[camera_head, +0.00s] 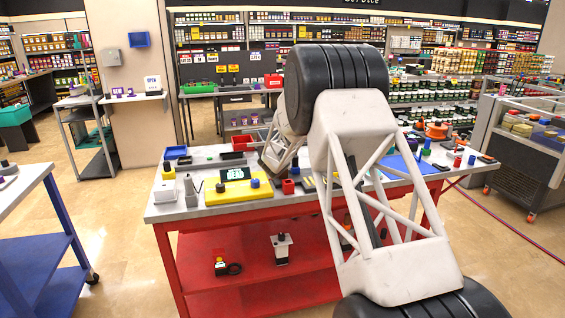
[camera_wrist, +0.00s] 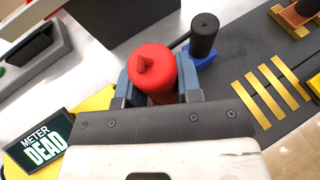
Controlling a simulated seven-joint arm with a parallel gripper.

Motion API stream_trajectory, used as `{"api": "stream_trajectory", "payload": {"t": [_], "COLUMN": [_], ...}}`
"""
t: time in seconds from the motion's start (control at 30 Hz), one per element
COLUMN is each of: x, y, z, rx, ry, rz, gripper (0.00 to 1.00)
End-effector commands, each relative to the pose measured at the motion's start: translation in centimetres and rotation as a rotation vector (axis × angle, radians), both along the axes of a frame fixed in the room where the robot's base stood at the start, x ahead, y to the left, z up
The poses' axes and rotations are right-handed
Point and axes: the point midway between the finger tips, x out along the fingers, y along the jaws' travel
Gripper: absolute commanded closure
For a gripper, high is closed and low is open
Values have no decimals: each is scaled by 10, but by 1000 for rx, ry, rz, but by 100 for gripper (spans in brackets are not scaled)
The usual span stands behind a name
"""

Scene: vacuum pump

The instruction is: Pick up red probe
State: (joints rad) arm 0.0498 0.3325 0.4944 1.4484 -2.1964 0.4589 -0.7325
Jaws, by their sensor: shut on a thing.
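The red probe (camera_wrist: 152,66) shows in the wrist view as a rounded red body with a small pointed tip, seen from above. My gripper (camera_wrist: 160,93) is shut on it, with one blue-grey finger on each side. The probe's lower part is hidden by the fingers and the gripper body. I cannot tell whether it is clear of the surface below. In the head view, my arm hides the gripper and the held probe.
A black cylinder (camera_wrist: 205,36) on a blue base stands close to the right of the probe. Yellow strips (camera_wrist: 262,95) lie farther right. In the head view, the grey workbench top (camera_head: 165,212) carries the yellow meter (camera_head: 222,194), a red bin (camera_head: 243,143) and a blue mat (camera_head: 400,168).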

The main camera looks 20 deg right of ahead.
Motion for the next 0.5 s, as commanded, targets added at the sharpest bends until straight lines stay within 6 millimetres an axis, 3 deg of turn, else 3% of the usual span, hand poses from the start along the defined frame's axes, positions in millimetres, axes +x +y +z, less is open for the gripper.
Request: {"api": "stream_trajectory", "payload": {"t": [0.27,0.5], "x": [0,0], "y": [0,0], "z": [24,60], "rx": [1,1], "ry": [-3,-3], "rz": [-1,-1], "gripper": [91,91]}}
